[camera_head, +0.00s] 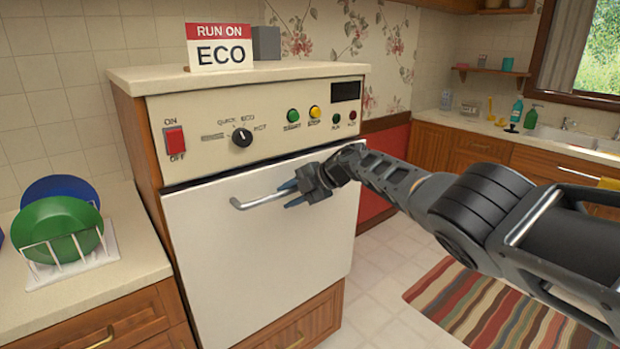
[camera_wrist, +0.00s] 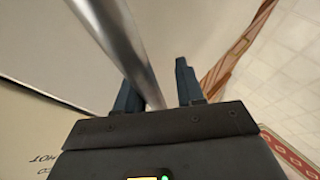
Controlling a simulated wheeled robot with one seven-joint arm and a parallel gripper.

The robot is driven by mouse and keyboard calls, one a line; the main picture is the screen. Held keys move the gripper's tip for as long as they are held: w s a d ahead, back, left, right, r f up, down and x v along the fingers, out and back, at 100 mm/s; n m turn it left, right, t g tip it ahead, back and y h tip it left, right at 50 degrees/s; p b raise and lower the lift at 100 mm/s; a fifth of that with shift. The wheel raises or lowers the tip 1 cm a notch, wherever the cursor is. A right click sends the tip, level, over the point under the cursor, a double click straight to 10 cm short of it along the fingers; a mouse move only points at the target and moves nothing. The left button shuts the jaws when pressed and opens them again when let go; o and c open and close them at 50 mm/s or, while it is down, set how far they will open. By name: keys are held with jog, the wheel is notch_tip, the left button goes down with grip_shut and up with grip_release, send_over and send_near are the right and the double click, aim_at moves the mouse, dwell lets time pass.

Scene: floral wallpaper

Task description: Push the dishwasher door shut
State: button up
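The white dishwasher door (camera_head: 265,245) stands upright below the control panel. It looks shut or almost shut, with a thin dark line along its top edge. A metal bar handle (camera_head: 252,202) crosses its upper part. My gripper (camera_head: 290,194) is at the right part of the handle, in front of the door. In the wrist view the handle (camera_wrist: 118,40) runs between the two dark fingers of my gripper (camera_wrist: 158,88). The bar lies near the left finger, with a gap to the right finger. The handle's right end is hidden behind my gripper.
The control panel (camera_head: 262,128) has a red switch, a knob and buttons. A dish rack (camera_head: 72,262) with green and blue plates stands on the left counter. A striped rug (camera_head: 490,310) lies on the floor at right. A sink counter is at the back right.

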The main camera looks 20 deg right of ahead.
jog(key=p+v, duration=0.2)
jog(key=v, duration=0.5)
jog(key=shift+d+r+p, duration=0.15)
jog(key=shift+d+p, duration=0.1)
jog(key=shift+p, duration=0.05)
